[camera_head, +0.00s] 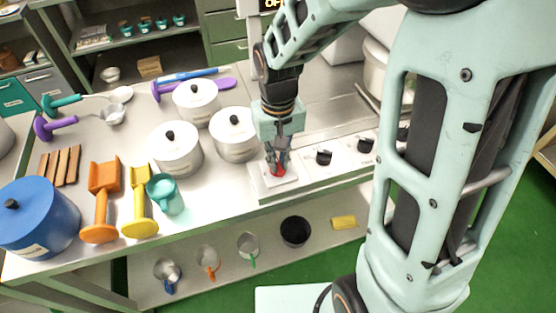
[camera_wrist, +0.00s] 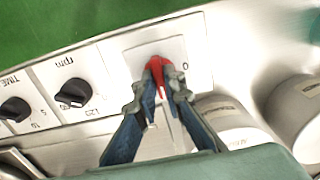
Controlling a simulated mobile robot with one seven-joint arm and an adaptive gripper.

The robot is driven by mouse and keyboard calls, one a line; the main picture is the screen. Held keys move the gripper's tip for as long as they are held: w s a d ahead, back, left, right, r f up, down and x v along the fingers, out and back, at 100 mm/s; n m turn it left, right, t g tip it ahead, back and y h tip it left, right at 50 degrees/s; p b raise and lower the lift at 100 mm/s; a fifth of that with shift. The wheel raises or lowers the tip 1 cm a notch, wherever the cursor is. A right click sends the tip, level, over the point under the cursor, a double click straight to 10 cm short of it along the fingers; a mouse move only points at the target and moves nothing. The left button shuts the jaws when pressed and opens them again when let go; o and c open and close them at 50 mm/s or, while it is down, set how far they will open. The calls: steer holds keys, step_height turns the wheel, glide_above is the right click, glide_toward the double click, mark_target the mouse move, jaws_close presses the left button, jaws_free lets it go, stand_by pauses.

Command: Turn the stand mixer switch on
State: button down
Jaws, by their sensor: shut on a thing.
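The red switch (camera_wrist: 157,76) sits on a white plate (camera_wrist: 190,47) on the stand mixer's control panel (camera_head: 308,178). My gripper (camera_head: 277,170) reaches down onto this plate from above. In the wrist view my gripper (camera_wrist: 160,95) has its two fingers closed in on the red switch, one on each side. The switch also shows as a small red patch (camera_head: 281,171) in the head view, partly covered by the fingers. A "0" mark is on the plate. The switch's exact angle is hard to tell.
Black knobs (camera_head: 323,157) marked rpm and TIME are on the same panel. Several lidded steel pots (camera_head: 234,135) stand close to the left of my gripper. Scoops (camera_head: 140,205), a teal mug (camera_head: 165,194) and a blue pot (camera_head: 36,217) stand farther left.

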mark_target(278, 163)
stand_by(0.4)
steer(key=c, duration=2)
jaws_free()
step_height(278, 163, up, 12)
steer(key=shift+r, duration=0.1)
